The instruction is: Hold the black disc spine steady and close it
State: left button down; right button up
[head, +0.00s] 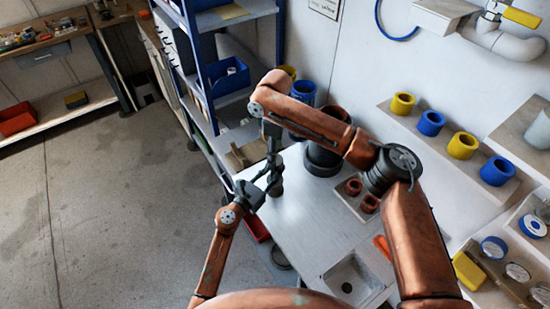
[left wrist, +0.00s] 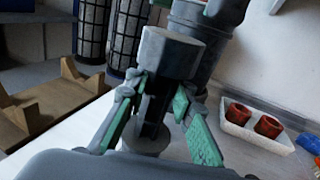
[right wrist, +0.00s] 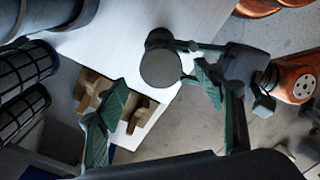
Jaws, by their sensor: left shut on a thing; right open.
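The black disc spine (left wrist: 170,52) is a dark grey post with a wide round cap, standing upright on the white table in the left wrist view. A round foot (left wrist: 146,142) shows below it. My left gripper (head: 268,177) is shut on its dark narrow middle, below the cap, with a green-padded finger on each side. In the right wrist view I look down on the round cap (right wrist: 160,66). My right gripper (right wrist: 175,105) is open above it, fingers spread and empty. In the head view the right gripper (head: 272,150) hangs over the left one, and the spine is largely hidden.
A wooden cradle (right wrist: 140,116) lies beside the spine. Large dark canisters (left wrist: 185,45) stand behind it. A white tray (left wrist: 240,128) with red-brown rings is to the right. A blue shelf rack (head: 205,70) borders the table's left.

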notch_tip(320, 180, up, 7)
jog(key=shift+r, duration=0.15)
pick_arm(q)
jog(key=c, duration=1.6)
grip_release()
jog(key=v, duration=1.2)
